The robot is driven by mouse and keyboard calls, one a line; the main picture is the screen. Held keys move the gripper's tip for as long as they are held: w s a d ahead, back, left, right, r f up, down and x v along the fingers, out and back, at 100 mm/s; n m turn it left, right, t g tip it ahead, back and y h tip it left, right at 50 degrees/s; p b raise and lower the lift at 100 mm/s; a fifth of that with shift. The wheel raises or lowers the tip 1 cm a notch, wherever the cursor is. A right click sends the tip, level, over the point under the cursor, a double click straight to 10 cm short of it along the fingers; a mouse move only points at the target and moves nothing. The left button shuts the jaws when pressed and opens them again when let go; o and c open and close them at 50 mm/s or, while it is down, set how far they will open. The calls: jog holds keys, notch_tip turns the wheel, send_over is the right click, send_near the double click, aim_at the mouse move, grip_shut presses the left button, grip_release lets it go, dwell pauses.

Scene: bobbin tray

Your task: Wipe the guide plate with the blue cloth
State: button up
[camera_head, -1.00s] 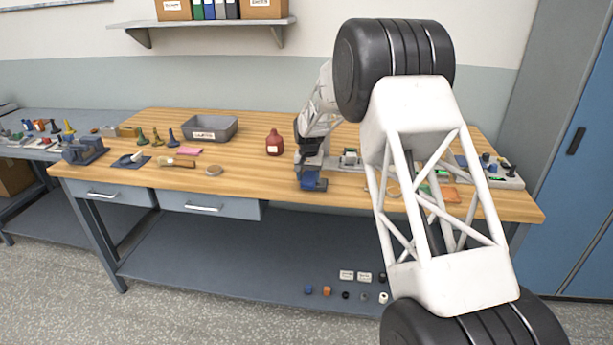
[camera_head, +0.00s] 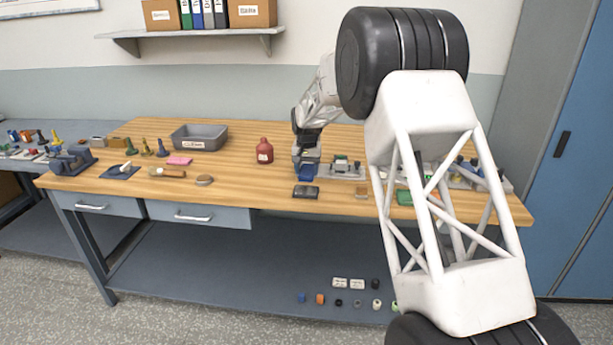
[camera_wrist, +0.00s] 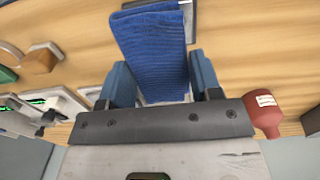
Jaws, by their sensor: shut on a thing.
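My gripper (camera_head: 306,160) is shut on the blue cloth (camera_head: 306,173), above the front middle of the bench. In the wrist view the cloth (camera_wrist: 155,45) hangs between the two blue fingers (camera_wrist: 160,85) and spreads beyond them. A small dark flat plate (camera_head: 306,191), apparently the guide plate, lies at the bench's front edge, just in front of the cloth. In the wrist view only a strip of the plate (camera_wrist: 191,20) shows past the cloth. I cannot tell whether the cloth touches it.
A red bottle (camera_head: 264,152) stands left of my gripper. A grey fixture (camera_head: 345,170) is close on its right, with a green block (camera_head: 404,197) further right. A grey bin (camera_head: 178,138) stands at back left. My arm hides part of the bench's right side.

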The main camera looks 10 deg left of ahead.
jog(key=shift+r, duration=0.95)
jog(key=shift+f, duration=0.2)
